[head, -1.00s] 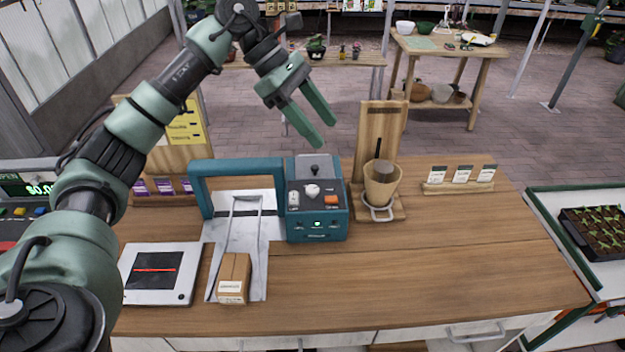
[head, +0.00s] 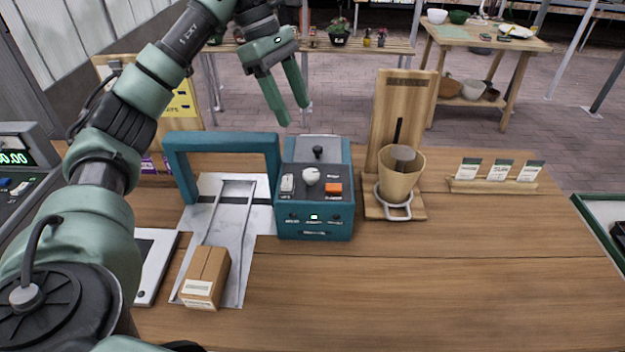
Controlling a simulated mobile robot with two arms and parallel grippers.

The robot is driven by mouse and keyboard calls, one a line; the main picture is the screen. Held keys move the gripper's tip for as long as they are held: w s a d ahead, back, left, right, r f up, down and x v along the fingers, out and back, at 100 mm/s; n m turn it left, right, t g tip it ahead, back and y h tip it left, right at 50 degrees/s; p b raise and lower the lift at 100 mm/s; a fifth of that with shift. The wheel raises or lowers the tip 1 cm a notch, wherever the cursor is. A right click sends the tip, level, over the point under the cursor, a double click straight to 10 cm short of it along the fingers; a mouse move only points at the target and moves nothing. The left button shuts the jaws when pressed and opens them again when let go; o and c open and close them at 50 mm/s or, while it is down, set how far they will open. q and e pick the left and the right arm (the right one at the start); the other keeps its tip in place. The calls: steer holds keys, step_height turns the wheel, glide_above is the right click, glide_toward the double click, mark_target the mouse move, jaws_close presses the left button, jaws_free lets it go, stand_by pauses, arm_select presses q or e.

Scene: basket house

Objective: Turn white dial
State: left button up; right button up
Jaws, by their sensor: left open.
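The white dial (head: 310,176) is a small round knob on the sloped top of a teal control box (head: 315,222). A white switch sits to its left and an orange button (head: 333,188) to its right; a black knob (head: 318,152) stands behind it. My left gripper (head: 294,116) is open and empty, with its fingers pointing down, above and behind the box. It is apart from the dial. My right gripper does not show.
A teal arch (head: 222,139) over a metal ramp stands left of the box, with a cardboard box (head: 207,276) on the ramp. A wooden stand with a cone cup (head: 400,176) is on the right. The front right of the counter is clear.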

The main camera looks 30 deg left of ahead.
arm_select(q)
steer(key=b, duration=0.5)
glide_toward(310, 173)
steer(key=shift+x, duration=4.15)
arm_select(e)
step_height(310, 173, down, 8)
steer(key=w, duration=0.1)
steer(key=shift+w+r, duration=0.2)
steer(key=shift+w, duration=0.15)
arm_select(q)
steer(key=shift+w, duration=0.1)
jaws_close()
